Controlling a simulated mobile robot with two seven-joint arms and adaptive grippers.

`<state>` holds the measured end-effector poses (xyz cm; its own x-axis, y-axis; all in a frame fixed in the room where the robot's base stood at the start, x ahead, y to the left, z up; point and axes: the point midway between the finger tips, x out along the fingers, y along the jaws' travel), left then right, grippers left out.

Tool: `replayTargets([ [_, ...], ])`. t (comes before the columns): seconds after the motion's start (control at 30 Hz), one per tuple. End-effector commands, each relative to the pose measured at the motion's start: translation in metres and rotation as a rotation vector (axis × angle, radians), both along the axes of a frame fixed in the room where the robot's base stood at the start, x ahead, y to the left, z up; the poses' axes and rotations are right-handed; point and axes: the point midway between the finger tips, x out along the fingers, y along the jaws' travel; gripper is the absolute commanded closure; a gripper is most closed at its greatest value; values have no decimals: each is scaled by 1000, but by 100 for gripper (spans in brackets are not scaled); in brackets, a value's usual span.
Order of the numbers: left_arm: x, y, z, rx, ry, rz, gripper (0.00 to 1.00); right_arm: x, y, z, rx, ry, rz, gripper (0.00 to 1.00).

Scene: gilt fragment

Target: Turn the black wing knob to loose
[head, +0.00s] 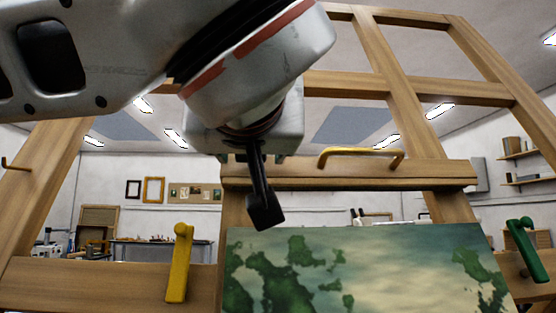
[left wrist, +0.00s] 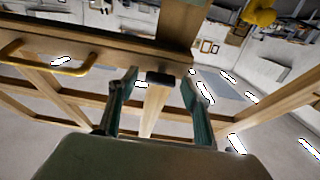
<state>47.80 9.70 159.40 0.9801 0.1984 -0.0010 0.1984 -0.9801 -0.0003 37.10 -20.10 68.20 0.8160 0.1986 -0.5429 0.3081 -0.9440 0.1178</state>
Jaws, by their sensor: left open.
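In the left wrist view the black wing knob (left wrist: 160,78) shows as a small dark block in front of a wooden upright, between my two fingertips in the picture. I cannot tell whether the fingers reach around it or stop short; no contact shows. My left gripper (left wrist: 159,72) is open, with one finger on each side of the knob. I cannot make out the knob there. My right gripper is not in view.
The large wooden frame has a crossbar (head: 450,172) with a brass handle (head: 362,152). A yellow lever (head: 179,262) is at lower left and a green lever (head: 528,248) at lower right. A green and cream painting (head: 390,265) stands below the gripper.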

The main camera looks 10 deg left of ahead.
Motion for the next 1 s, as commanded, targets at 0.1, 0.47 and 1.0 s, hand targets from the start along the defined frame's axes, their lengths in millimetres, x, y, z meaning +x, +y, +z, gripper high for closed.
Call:
replayTargets([
  [0.1, 0, 0, 0, 0, 0, 0, 51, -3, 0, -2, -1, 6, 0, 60],
  [0.47, 0, 0, 0, 0, 0, 1, 90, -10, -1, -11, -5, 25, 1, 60],
  [1.0, 0, 0, 0, -170, -36, 82, 90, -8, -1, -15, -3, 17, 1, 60],
])
